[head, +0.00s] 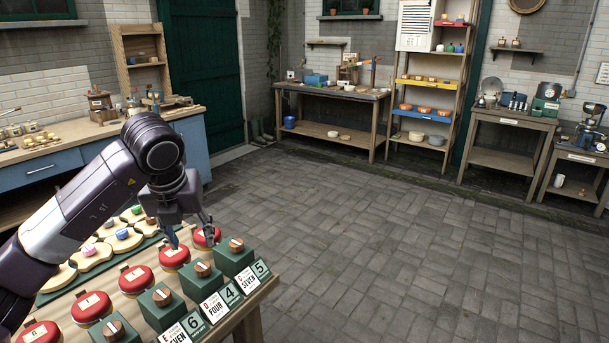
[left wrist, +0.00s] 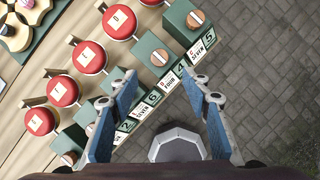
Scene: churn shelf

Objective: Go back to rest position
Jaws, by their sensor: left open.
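My left gripper (head: 190,238) hangs pointing down over the right part of the wooden table (head: 262,290), close to the red round pieces and green blocks. In the left wrist view my left gripper (left wrist: 165,80) has its two blue-padded fingers spread wide, with nothing seen between the fingertips. Red round lettered pieces (head: 138,280) stand in a row beside a row of green blocks (head: 235,258) with round wooden tops. White number and word cards (head: 222,303) line the table's front edge. The right gripper is in neither view.
Cream trays (head: 92,257) with small coloured pieces lie on the table behind the red pieces. A blue-fronted counter (head: 50,170) stands at the left. A workbench (head: 335,92), a tall shelf (head: 428,120) and side tables (head: 508,122) stand along the back. The paved floor (head: 370,230) is clear.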

